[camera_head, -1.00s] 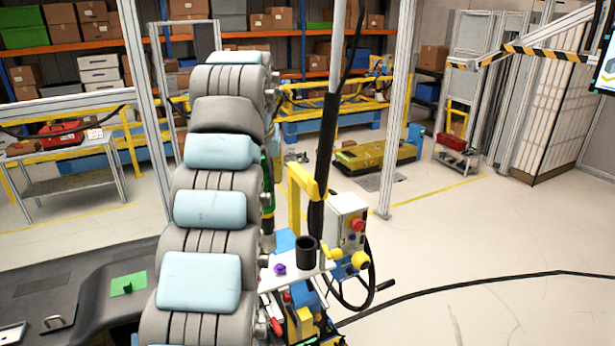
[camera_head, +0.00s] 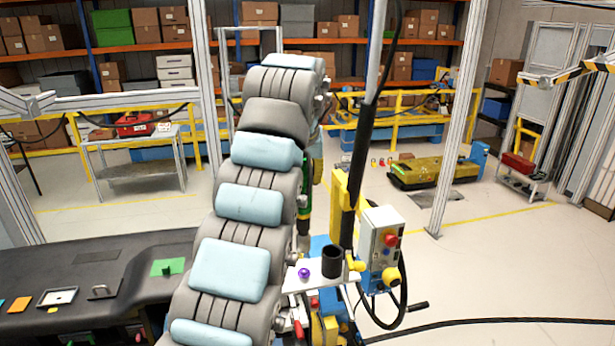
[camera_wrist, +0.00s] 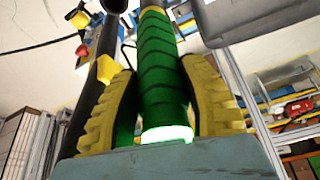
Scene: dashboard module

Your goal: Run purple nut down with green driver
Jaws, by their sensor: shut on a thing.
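The green driver (camera_wrist: 163,70) stands between the two yellow ridged fingers of my gripper (camera_wrist: 165,95) in the wrist view. The fingers are shut on it from both sides. In the head view a strip of the green driver (camera_head: 305,190) shows just right of my arm, which hides most of my gripper. The purple nut (camera_head: 304,273) sits on a small white shelf (camera_head: 300,284), below the driver in the picture and apart from it. I cannot make out the nut in the wrist view.
A black cup (camera_head: 332,262) stands on the shelf, right of the nut. A control box (camera_head: 381,238) with a red button stands beside a yellow post (camera_head: 345,210). The dark dashboard (camera_head: 90,255) lies at left, with a green pad (camera_head: 167,267). Open floor lies at right.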

